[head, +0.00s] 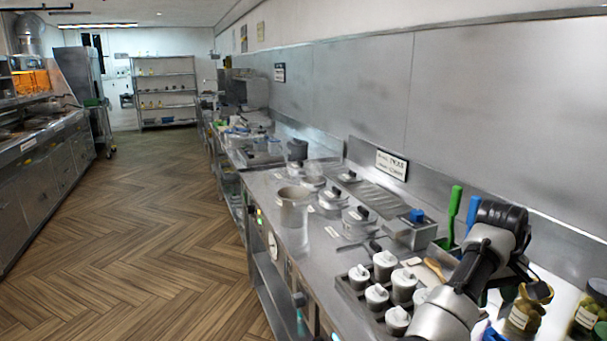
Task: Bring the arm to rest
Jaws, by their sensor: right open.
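My right arm (478,265) comes in at the lower right, bent up to a dark joint over the steel counter (345,262). My right gripper (538,291) is partly hidden behind the arm. It is open, close to the jars at the counter's right end, and I see nothing held in it. Whether it touches a jar I cannot tell. My left gripper is not in view.
A tray of several white lidded pots (376,297) is left of my arm. Green-handled (454,215) and blue-handled tools stand behind it. Labelled jars (525,313) are at the right. Lidded pans (358,222) sit farther along. The wooden floor (150,230) at left is clear.

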